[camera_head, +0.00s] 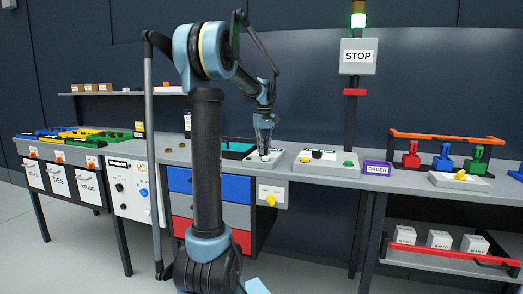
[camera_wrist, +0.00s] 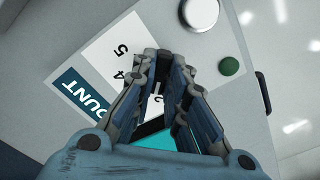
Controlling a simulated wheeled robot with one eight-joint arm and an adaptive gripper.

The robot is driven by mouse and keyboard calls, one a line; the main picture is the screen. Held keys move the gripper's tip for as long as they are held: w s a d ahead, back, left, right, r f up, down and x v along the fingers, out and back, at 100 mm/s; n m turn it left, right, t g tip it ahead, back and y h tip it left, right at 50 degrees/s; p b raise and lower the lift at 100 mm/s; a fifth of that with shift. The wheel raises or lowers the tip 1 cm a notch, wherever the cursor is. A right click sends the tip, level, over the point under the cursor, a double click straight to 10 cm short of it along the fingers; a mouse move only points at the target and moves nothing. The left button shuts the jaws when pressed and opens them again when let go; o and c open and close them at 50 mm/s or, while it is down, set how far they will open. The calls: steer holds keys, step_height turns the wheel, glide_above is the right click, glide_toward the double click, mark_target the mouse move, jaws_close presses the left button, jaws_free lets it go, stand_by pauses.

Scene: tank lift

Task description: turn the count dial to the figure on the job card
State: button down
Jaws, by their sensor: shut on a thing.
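My gripper (camera_head: 265,150) reaches down onto a pale box (camera_head: 262,160) on the bench in the head view. In the wrist view its fingers (camera_wrist: 166,65) are close together over the white count card (camera_wrist: 104,72). The card's teal band reads "OUNT", and the figures 5 and 4 show beside the fingers. My gripper is shut on the count dial, which the fingers hide, so its pointer and setting cannot be read. I cannot make out a job card with a readable figure.
A silver round knob (camera_wrist: 200,12) and a green button (camera_wrist: 230,66) are close to the fingers. A teal tray (camera_head: 236,148) lies left of the box. Another pale control box (camera_head: 325,166) and a purple ORDER sign (camera_head: 376,169) stand to the right.

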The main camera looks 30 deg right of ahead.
steer(key=m, duration=1.2)
steer(key=shift+m, duration=0.3)
stand_by(0.4)
steer(key=c, duration=1.6)
jaws_free()
steer(key=shift+r, duration=0.1)
step_height(320, 180, up, 12)
